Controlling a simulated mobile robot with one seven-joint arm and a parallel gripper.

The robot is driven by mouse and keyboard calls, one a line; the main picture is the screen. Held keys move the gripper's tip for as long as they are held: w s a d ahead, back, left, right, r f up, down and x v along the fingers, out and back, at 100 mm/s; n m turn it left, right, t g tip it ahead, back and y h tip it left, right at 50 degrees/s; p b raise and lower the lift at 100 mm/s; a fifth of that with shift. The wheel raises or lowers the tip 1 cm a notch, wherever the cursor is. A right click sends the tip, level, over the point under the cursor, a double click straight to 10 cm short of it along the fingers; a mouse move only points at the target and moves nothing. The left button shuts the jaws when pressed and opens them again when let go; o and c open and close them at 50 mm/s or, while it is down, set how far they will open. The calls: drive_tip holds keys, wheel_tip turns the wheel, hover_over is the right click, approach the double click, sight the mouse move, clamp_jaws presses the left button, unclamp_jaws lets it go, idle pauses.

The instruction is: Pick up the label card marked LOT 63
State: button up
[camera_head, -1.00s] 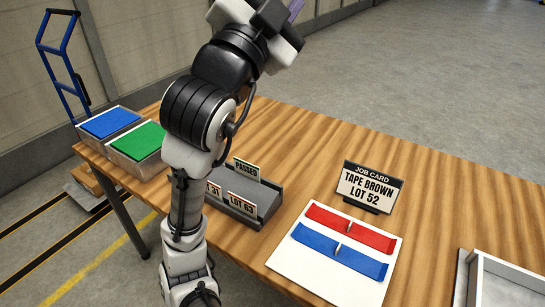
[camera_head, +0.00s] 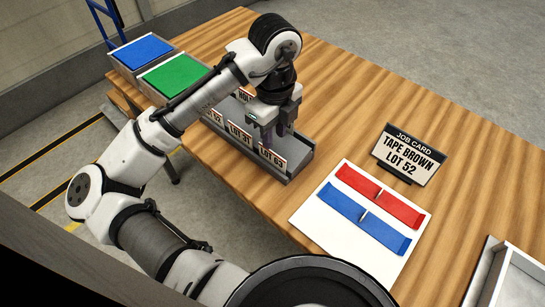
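The white label card marked LOT 63 (camera_head: 272,159) stands upright at the front right end of a grey card rack (camera_head: 298,170) on the wooden table. My gripper (camera_head: 270,136) points down over the rack, just behind and above this card, and its fingertips come close to the card's top edge. Whether the fingers touch the card, and how far apart they are, I cannot tell. A card reading LOT 51 (camera_head: 240,134) stands to its left, with another LOT card (camera_head: 213,116) further left. My gripper and arm hide much of the rack's back row.
A job card sign (camera_head: 407,157) reads TAPE BROWN LOT 52. Right of the rack, a white board (camera_head: 309,213) carries a red strip (camera_head: 378,196) and a blue strip (camera_head: 361,217). Blue (camera_head: 142,50) and green (camera_head: 174,76) topped bins stand far left. A pale tray (camera_head: 505,277) is at lower right.

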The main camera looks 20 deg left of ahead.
sight(272, 152)
drive_tip(key=f, duration=0.7)
drive_tip(key=shift+w+a+f+p, duration=0.2)
drive_tip(key=shift+a+p, duration=0.1)
drive_tip(key=shift+p, duration=0.1)
clamp_jaws()
